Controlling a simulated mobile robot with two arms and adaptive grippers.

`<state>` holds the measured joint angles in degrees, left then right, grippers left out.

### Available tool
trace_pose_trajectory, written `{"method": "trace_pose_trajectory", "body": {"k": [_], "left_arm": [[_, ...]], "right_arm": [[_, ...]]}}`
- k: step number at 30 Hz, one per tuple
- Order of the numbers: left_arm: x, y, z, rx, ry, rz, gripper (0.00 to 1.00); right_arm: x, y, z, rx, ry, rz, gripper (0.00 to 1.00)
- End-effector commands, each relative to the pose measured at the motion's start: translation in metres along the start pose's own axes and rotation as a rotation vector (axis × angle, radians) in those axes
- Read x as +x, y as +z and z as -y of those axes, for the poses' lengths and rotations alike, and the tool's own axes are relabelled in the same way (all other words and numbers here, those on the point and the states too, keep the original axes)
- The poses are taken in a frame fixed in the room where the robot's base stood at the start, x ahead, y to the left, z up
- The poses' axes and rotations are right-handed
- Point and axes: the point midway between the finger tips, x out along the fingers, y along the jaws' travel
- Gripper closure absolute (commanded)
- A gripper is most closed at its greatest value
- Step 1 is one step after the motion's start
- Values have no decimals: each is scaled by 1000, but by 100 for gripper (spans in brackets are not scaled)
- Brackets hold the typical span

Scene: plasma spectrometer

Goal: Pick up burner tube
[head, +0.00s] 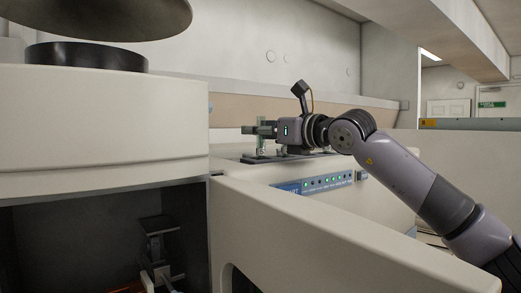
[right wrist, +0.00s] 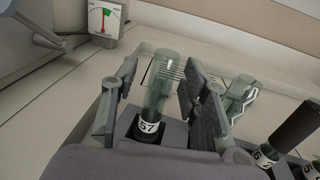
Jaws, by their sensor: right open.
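A greenish clear glass tube with a white "57" label (right wrist: 157,90), which looks like the burner tube, stands upright in a dark holder in the right wrist view. My right gripper (right wrist: 160,78) is open, with one finger on each side of this tube and gaps visible beside the glass. In the head view my right gripper (head: 263,130) reaches in from the right over the top of the instrument, and the small greenish tube (head: 262,143) shows at its fingers. My left gripper is not in view.
Dark labelled cylinders (right wrist: 295,128) stand farther right. A gauge (right wrist: 105,20) is at upper left. The instrument's open white door (head: 330,240) and round housing (head: 100,125) flank the front.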

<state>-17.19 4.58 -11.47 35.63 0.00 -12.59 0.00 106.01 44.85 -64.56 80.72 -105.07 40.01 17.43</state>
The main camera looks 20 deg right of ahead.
Motion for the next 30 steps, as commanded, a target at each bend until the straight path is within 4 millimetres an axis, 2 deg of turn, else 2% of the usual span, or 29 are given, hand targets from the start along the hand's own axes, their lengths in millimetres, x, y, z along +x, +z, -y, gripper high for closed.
{"method": "trace_pose_trajectory", "body": {"k": [6, 24, 30], "left_arm": [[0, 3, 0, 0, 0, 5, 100], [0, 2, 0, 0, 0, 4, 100], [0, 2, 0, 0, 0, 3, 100]], "right_arm": [[1, 0, 0, 0, 0, 1, 59], [0, 0, 0, 0, 0, 1, 99], [0, 1, 0, 0, 0, 3, 100]]}}
